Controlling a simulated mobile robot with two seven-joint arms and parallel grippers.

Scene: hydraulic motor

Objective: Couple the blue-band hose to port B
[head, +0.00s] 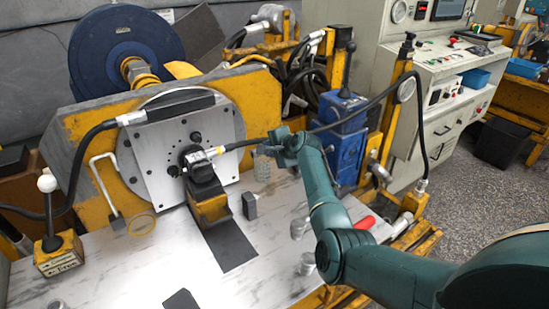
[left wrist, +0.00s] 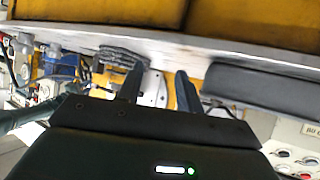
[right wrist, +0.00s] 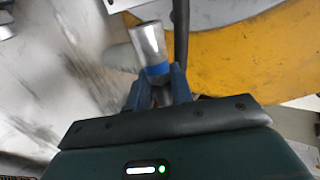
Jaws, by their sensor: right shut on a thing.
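My right gripper (head: 284,145) is in front of the mounting plate, to the right of the black motor (head: 201,172). In the right wrist view its fingers (right wrist: 157,88) are shut on a silver hose fitting (right wrist: 148,42) with a blue band (right wrist: 157,70), the blue-band hose's end. The fitting's free end points away from the fingers. I cannot make out the port letters. My left gripper (left wrist: 158,88) is open and empty, outside the head view.
Another black hose (head: 88,145) ends in a silver fitting (head: 130,118) at the plate's (head: 128,165) upper left. A small dark block (head: 249,206), silver cylinders and a red-handled object (head: 365,222) lie on the bench (head: 150,265). A blue unit (head: 343,140) stands behind my right arm.

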